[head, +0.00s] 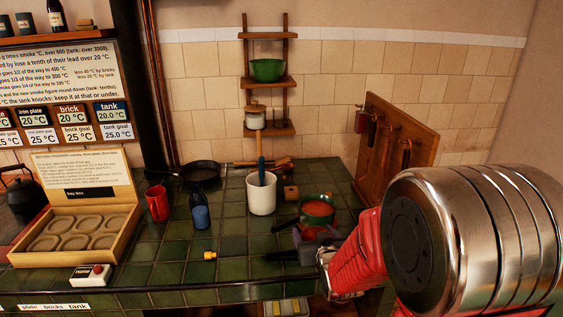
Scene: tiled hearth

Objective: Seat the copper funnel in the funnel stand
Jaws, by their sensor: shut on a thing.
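I cannot make out the copper funnel in the head view, nor any stand that is clearly the funnel stand. A small wooden block (291,192) stands on the green tiles right of the white pot; I cannot tell its use. My arm's large metal link fills the right side, and a red ribbed part with a silver end reaches down to the counter's front right.
The green-tiled counter (150,275) holds a white pot (261,197), a blue bottle (200,213), a red mug (157,203), a black pan (201,172) and a green pan (317,208). A wooden rack (410,135) stands back right. The front left-middle tiles are mostly clear.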

